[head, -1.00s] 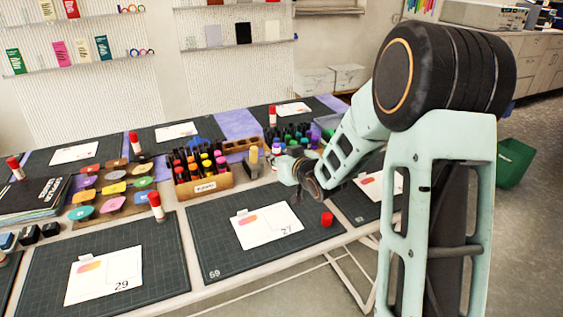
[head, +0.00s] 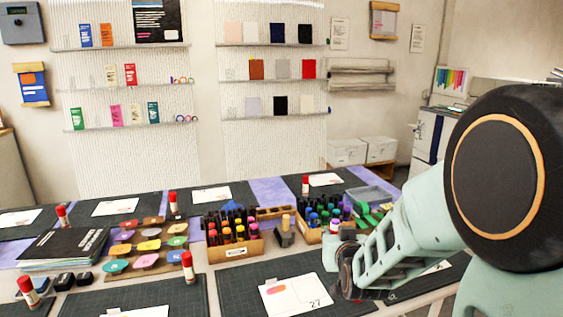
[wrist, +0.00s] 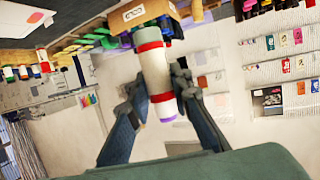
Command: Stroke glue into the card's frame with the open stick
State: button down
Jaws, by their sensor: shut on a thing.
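My gripper (wrist: 158,88) is shut on a white glue stick with red bands (wrist: 154,65), seen in the wrist view between both fingers. A purple end shows beyond the lower band. The card marked 27 (head: 309,288) lies on a dark cutting mat (head: 235,293) at the bottom of the head view, with an orange-pink print on it. In the head view my gripper (head: 346,262) is to the right of the card and above the mat, apart from the card. My arm hides part of the mat there. The card's frame is too small to make out.
A wooden box of markers (head: 233,252) and another marker box (head: 308,236) stand behind the card. A grey-and-yellow stamp-like item (head: 285,236) is between them. Colored pads (head: 150,245) and a red-capped glue stick (head: 188,267) are to the left.

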notch_tip(320, 180, up, 18)
jog(key=p, duration=1.6)
jog(key=shift+w+a+f, duration=0.15)
jog(key=shift+w+f, duration=0.05)
notch_tip(320, 180, up, 13)
jog(key=p, duration=0.4)
jog(key=shift+p, duration=0.4)
